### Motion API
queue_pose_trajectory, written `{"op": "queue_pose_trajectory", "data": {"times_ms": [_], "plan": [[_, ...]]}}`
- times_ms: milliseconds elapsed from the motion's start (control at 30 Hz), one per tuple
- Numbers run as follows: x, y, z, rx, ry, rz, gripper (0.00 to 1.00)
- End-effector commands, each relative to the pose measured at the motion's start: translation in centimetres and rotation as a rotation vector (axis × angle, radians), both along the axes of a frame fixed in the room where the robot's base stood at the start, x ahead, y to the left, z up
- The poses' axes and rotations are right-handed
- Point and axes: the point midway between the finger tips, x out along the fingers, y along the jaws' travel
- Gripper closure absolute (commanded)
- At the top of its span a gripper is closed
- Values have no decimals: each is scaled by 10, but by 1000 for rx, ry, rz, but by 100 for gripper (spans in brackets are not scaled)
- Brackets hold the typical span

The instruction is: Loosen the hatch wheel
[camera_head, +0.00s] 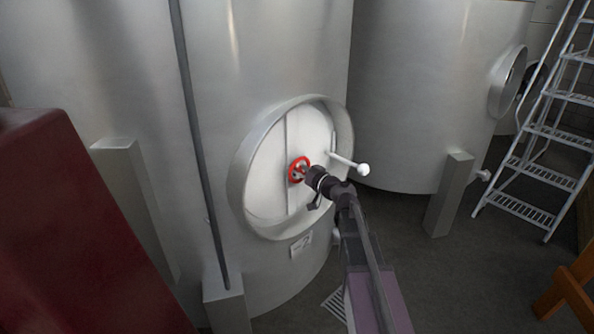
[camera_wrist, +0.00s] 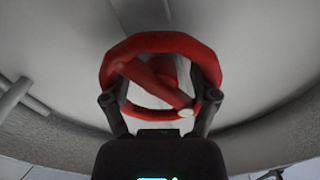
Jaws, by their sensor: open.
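The red hatch wheel (camera_head: 297,169) sits at the middle of a round white hatch door (camera_head: 268,185) on a steel tank. In the wrist view the wheel (camera_wrist: 160,42) fills the upper middle, with a red spoke across it and a pale round spot at its lower right. My gripper (camera_head: 306,172) is at the wheel in the head view. In the wrist view my gripper (camera_wrist: 160,98) is open, its two fingers at the left and right lower sides of the rim. Whether the fingers touch the rim I cannot tell.
A white-knobbed handle (camera_head: 348,162) sticks out right of the wheel. A raised steel ring (camera_head: 240,165) surrounds the hatch. A dark red block (camera_head: 80,230) stands at left, a second tank (camera_head: 430,90) and a ladder (camera_head: 545,135) at right. Grey floor (camera_head: 470,280) is free between.

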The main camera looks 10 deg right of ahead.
Motion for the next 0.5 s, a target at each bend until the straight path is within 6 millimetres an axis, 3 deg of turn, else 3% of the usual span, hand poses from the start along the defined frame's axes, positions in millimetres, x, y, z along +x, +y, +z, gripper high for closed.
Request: {"op": "queue_pose_trajectory", "data": {"times_ms": [267,500], "plan": [[-5,-3,0,1,0,0,23],[-26,-16,0,1,0,-2,23]]}}
